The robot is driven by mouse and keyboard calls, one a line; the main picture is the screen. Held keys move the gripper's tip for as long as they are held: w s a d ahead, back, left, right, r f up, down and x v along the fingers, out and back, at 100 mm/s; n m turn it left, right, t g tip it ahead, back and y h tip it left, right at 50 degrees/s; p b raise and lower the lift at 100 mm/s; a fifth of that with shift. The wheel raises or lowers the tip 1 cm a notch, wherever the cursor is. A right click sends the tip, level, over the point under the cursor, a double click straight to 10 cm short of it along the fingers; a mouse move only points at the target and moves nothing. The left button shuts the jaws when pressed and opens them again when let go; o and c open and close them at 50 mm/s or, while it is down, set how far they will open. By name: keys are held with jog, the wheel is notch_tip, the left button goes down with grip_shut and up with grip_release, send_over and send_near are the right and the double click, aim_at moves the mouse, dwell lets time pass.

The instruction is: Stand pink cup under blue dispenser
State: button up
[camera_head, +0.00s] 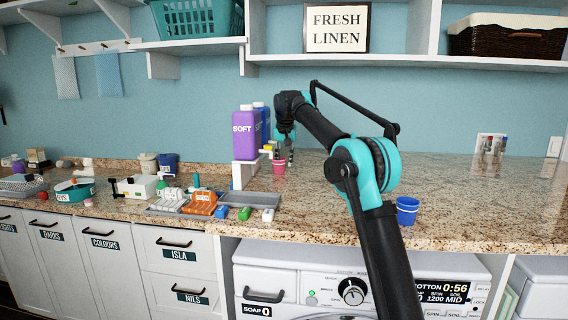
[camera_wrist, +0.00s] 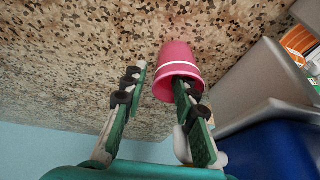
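The blue dispenser (camera_head: 266,122) is partly hidden behind the purple one. In the wrist view the pink cup (camera_wrist: 178,62) shows its open mouth towards me, and the blue dispenser (camera_wrist: 270,150) fills the lower right corner. My gripper (camera_head: 290,157) is at the cup's right in the head view. In the wrist view my gripper (camera_wrist: 158,88) has its fingers apart. The right finger overlaps the cup's mouth and the left finger is beside the cup; I cannot tell whether they touch it.
The purple SOFT dispenser (camera_head: 245,135) stands on a white stand (camera_head: 240,175). A grey tray (camera_head: 258,199) holds small coloured items in front. A blue cup (camera_head: 407,210) stands near the counter's front edge. The counter (camera_head: 460,190) is mostly clear on the right.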

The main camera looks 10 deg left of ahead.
jog(key=v, duration=1.1)
